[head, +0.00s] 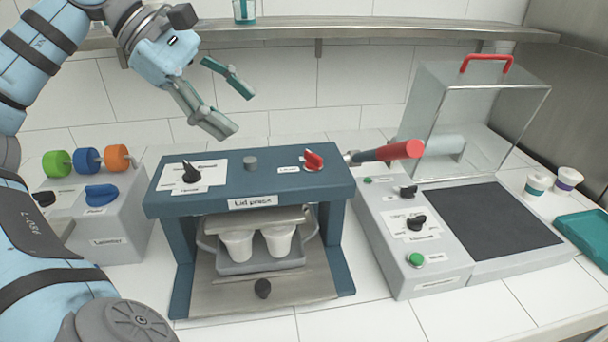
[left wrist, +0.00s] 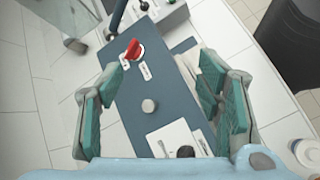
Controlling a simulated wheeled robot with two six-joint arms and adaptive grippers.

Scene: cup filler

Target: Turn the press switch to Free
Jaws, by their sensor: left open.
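The lid press (head: 250,203) is a blue frame with a flat top. On its top left, a black pointer knob (head: 190,172) sits on a white label plate; the small lettering is unreadable. The knob shows partly at the bottom of the left wrist view (left wrist: 185,152). A grey round button (head: 250,163) is mid-top, and a red switch (head: 313,160) with a small label is at the right, also in the left wrist view (left wrist: 132,49). My left gripper (head: 240,112) is open and empty above the press, touching nothing. My right gripper is not in view.
Two white cups stand in a grey tray (head: 262,265) inside the press. A labeler (head: 115,240) stands left. A red-handled lever (head: 400,150) and a control box (head: 400,255) are right, with a clear cover (head: 480,115) behind. A shelf (head: 350,33) runs along the wall.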

